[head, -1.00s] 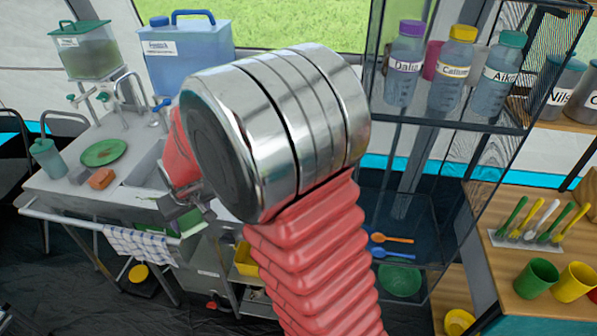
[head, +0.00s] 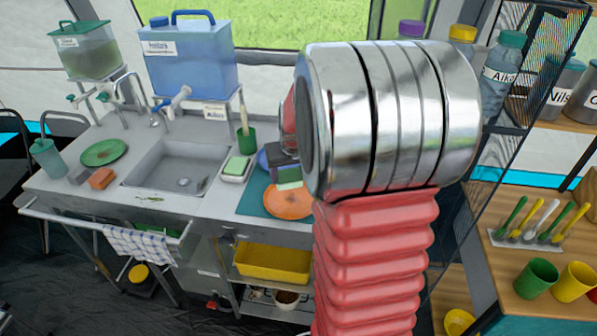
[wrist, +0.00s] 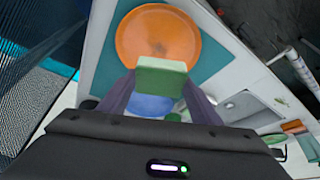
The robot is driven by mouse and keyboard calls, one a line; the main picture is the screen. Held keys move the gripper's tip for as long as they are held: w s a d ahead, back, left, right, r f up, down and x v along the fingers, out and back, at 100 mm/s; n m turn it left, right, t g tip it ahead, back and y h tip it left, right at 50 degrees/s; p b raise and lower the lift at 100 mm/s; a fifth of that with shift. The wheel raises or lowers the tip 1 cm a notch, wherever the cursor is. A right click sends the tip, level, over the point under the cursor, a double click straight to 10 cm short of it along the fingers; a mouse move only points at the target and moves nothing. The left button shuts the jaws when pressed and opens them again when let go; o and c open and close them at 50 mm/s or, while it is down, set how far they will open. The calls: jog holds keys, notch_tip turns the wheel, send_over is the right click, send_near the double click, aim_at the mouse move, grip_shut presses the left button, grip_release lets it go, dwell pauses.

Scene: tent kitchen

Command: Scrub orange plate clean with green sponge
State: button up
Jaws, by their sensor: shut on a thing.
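My gripper (wrist: 160,92) is shut on a green sponge (wrist: 163,67), gripped by its two sides. In the wrist view the sponge overlaps the near edge of the orange plate (wrist: 158,32). In the head view the sponge (head: 289,175) shows just above the plate's far part, and the plate (head: 288,203) lies flat on a teal mat (head: 250,203) right of the sink. I cannot tell whether sponge and plate touch. My arm hides part of the plate's right side in the head view.
A blue plate (wrist: 152,106) lies behind the sponge. A white dish with a green block (head: 237,167) stands left of the mat, near a green cup (head: 246,140). The sink (head: 178,166) is empty-looking. A green plate (head: 104,152) and an orange sponge (head: 102,179) lie left of it.

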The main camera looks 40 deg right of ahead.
jog(key=shift+s+d+r+m, duration=0.15)
jog(key=shift+s+d, duration=0.2)
jog(key=shift+d, duration=0.2)
jog(key=shift+s+d+r+m, duration=0.15)
jog(key=shift+s+d, duration=0.2)
jog(key=shift+d, duration=0.2)
jog(key=shift+f, duration=0.15)
